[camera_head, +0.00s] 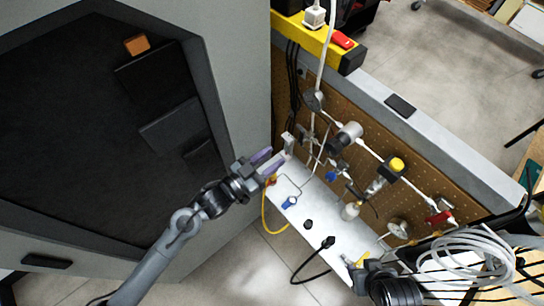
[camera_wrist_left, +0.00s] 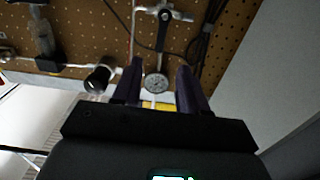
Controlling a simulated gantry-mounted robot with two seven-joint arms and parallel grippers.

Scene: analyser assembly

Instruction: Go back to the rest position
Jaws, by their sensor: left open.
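My left arm comes in from the lower left in the head view. Its gripper (camera_head: 270,161) has two purple fingers spread apart, at the upper left end of the white shelf (camera_head: 322,228). In the left wrist view the gripper (camera_wrist_left: 159,82) is open, with nothing seen held between its fingers. A round pressure gauge (camera_wrist_left: 155,83) shows in the gap between the fingers, in front of the pegboard; I cannot tell how far off it is.
The brown pegboard (camera_head: 415,178) carries pipes, valves and gauges beside the shelf. A yellow cable (camera_head: 264,213) hangs by my left gripper, and a black cable (camera_head: 308,280) lies lower. A large grey cabinet (camera_head: 235,70) stands left. White coiled tubing (camera_head: 470,262) is at lower right.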

